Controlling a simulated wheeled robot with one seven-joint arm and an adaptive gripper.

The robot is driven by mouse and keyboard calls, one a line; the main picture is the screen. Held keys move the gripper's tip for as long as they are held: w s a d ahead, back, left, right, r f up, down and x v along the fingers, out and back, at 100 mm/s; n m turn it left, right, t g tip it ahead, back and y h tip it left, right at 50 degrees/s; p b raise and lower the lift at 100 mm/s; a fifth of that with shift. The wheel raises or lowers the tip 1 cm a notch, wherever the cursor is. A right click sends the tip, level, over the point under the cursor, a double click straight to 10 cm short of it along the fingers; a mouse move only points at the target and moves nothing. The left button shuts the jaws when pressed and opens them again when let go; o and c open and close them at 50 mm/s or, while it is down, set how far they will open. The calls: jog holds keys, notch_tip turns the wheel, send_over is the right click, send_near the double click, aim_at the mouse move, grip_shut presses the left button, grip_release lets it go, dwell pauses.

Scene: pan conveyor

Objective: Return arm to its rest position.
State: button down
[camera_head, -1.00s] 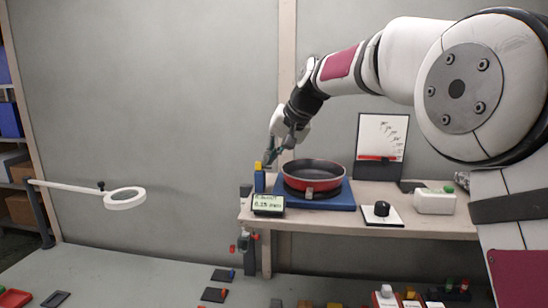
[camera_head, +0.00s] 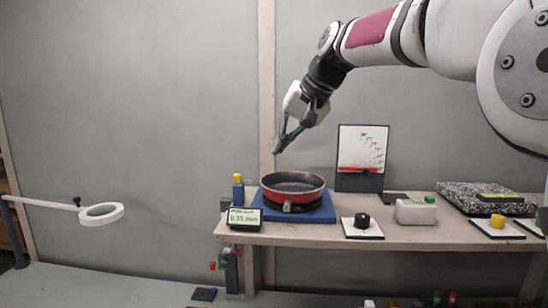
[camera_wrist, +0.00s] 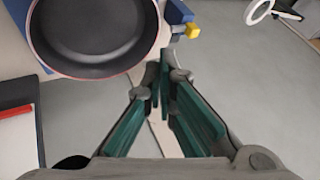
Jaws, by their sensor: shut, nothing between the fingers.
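My gripper (camera_head: 277,149) is in the air above the red pan (camera_head: 293,188), apart from it. Its green-lined fingers are shut with nothing between them. The pan has a dark inside and rests on a blue base (camera_head: 258,207) on the bench. In the wrist view the fingertips (camera_wrist: 164,65) are at the middle, and the pan (camera_wrist: 95,30) is at the upper left, below the gripper. My arm reaches in from the upper right in the head view.
A small display (camera_head: 244,217) stands left of the pan, beside a blue post with a yellow top (camera_head: 238,187). A chart board (camera_head: 361,158), black knob (camera_head: 362,221), white box (camera_head: 415,211) and granite slab (camera_head: 470,197) are to the right. A ring lamp (camera_head: 102,214) is at far left.

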jog(key=s+d+f+h, duration=0.3)
jog(key=s+d, duration=0.9)
jog(key=s, duration=0.5)
jog(key=s+d+f+h, duration=0.1)
jog(key=s+d+f, duration=0.2)
jog(key=s, duration=0.3)
jog(key=s+d+f, duration=0.3)
jog(key=s+f, duration=0.3)
jog(key=s, duration=0.1)
jog(key=s+d+f+m+h, duration=0.1)
jog(key=s+d+f, duration=0.3)
jog(key=s+f, duration=0.1)
jog(key=shift+s+h, duration=0.3)
jog(key=shift+s, duration=0.55)
